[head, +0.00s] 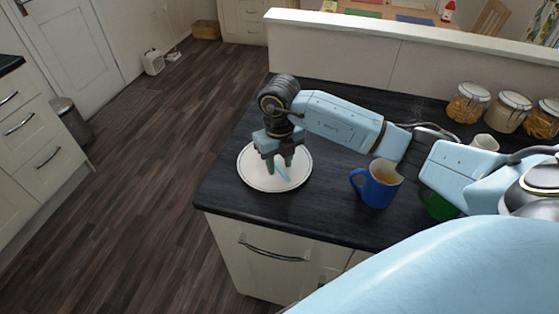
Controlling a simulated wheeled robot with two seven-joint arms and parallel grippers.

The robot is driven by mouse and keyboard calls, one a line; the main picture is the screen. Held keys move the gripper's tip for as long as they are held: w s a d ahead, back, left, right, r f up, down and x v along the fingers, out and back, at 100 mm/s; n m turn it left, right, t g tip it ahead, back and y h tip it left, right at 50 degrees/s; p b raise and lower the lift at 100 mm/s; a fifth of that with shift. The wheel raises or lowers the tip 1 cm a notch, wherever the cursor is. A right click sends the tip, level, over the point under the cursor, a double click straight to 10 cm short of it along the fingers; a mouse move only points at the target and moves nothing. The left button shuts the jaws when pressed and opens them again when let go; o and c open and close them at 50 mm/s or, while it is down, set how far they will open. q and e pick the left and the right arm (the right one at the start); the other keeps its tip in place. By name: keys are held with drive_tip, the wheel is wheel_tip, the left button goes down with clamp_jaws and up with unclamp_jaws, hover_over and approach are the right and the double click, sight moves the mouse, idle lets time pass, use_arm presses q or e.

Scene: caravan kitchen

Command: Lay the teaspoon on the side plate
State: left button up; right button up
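The side plate (249,178) is white with a thin dark rim line and lies near the left end of the dark counter. A small pale blue sliver (283,174) shows at the fingertips against the plate. It may be part of the teaspoon, but it is too small to be sure. I cannot tell whether it is held or rests on the plate. No other teaspoon is visible. My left gripper is not in view.
A blue mug (379,186) stands right of the plate, with a green mug (438,206) partly hidden behind my arm. Glass jars (467,104) line the back right. The counter's left and front edges are close to the plate. A low wall (330,50) runs behind.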

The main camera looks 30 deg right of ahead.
sight(279, 168)
drive_tip(key=shift+r+p, duration=0.35)
drive_tip(key=shift+r, duration=0.1)
wheel_tip(279, 168, up, 12)
drive_tip(key=shift+f, duration=0.15)
idle(0.5)
